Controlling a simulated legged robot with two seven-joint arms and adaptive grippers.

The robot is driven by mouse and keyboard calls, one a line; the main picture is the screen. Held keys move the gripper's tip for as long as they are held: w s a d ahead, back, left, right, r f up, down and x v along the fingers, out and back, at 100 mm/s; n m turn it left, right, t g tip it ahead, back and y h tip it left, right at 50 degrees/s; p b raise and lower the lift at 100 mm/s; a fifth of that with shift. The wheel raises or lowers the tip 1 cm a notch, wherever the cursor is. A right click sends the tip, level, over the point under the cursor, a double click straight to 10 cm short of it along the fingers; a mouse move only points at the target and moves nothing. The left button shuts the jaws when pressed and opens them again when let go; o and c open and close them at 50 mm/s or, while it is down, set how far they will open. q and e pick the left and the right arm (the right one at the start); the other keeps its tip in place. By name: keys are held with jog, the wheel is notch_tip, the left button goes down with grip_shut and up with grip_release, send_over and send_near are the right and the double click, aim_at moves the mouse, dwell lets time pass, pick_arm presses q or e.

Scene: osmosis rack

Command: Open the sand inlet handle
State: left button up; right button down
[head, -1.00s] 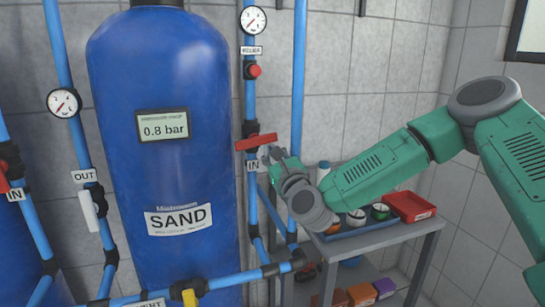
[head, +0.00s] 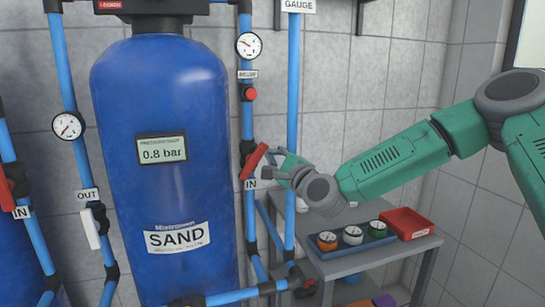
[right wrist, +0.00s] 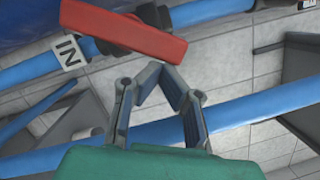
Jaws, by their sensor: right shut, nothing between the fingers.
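The sand inlet handle is a red lever (head: 254,161) on the blue pipe right of the blue SAND tank (head: 165,110), just above an IN label (head: 250,185). It slants up to the right in the head view. The lever (right wrist: 125,28) also shows in the right wrist view, beside the IN label (right wrist: 69,52). My right gripper (head: 272,168) is shut and empty, just right of the lever. In the right wrist view its fingertips (right wrist: 160,72) meet close to the lever's lower edge; I cannot tell if they touch. My left gripper is out of view.
A white OUT handle (head: 91,229) and another red IN handle (head: 6,188) are at the left. A vertical blue pipe (head: 292,90) runs behind my right gripper. A grey table (head: 345,262) with a red tray (head: 407,223) and several jars stands at the right.

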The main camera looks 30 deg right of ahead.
jog(key=n, duration=0.1)
jog(key=a+r+n+p, duration=0.1)
jog(key=n, duration=0.1)
jog(key=shift+w+r+n+g+p, duration=0.1)
jog(key=shift+r+n+g+p, duration=0.2)
jog(key=shift+g, duration=0.1)
jog(key=shift+a+r+n+y, duration=0.15)
jog(key=shift+a+n+y, duration=0.1)
jog(key=shift+n+y, duration=0.25)
jog(key=shift+a, duration=0.15)
jog(key=shift+w+r, duration=0.1)
jog(key=shift+s, duration=0.25)
jog(key=s, duration=1.1)
jog(key=shift+s+f, duration=0.2)
jog(key=shift+f, duration=0.05)
